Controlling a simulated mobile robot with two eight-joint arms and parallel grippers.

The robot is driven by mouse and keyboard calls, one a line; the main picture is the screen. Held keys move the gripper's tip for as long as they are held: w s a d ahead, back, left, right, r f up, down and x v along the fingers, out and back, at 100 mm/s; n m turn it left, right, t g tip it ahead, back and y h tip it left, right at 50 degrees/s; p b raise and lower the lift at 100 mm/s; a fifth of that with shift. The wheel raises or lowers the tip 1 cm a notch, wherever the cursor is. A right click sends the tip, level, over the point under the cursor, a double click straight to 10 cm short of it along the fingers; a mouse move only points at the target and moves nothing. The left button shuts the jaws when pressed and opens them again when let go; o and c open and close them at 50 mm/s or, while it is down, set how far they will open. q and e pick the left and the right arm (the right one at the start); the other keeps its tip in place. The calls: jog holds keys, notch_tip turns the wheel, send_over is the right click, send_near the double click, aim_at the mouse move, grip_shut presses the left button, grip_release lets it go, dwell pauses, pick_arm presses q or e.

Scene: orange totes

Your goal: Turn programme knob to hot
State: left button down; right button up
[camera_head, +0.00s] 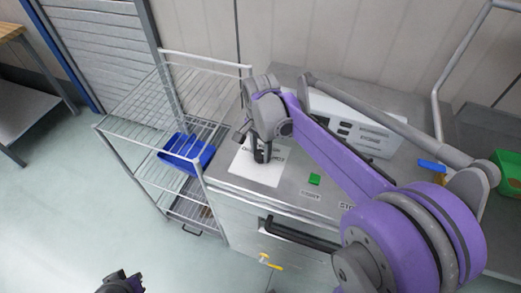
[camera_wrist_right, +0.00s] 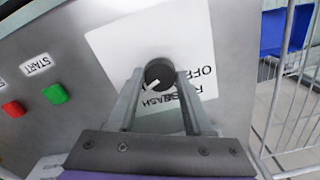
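The programme knob (camera_wrist_right: 159,74) is round and black with a white pointer, on a white label plate (camera_wrist_right: 113,47). In the right wrist view its pointer aims lower left, toward printing that reads like "WASH". "OFF" shows right of the knob; other lettering is partly hidden, and I cannot read a "hot" mark. My right gripper (camera_wrist_right: 160,80) is open, with one finger on each side of the knob; firm contact does not show. In the head view the right gripper (camera_head: 262,153) points down at the plate and hides the knob. My left gripper (camera_head: 123,282) shows only partly at the bottom edge.
A green button (camera_wrist_right: 56,94) labelled START and a red button (camera_wrist_right: 14,109) sit beside the plate. A wire rack (camera_head: 128,146) with a blue bin (camera_head: 187,150) stands left of the machine. A dark handle (camera_head: 300,235) crosses the machine's front.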

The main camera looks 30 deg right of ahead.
aim_at(261, 154)
jog(key=o, duration=0.4)
jog(key=shift+o, duration=0.2)
notch_tip(261, 154, up, 11)
jog(key=shift+p, duration=0.35)
jog(key=shift+s+f, duration=0.1)
jog(key=shift+f, duration=0.05)
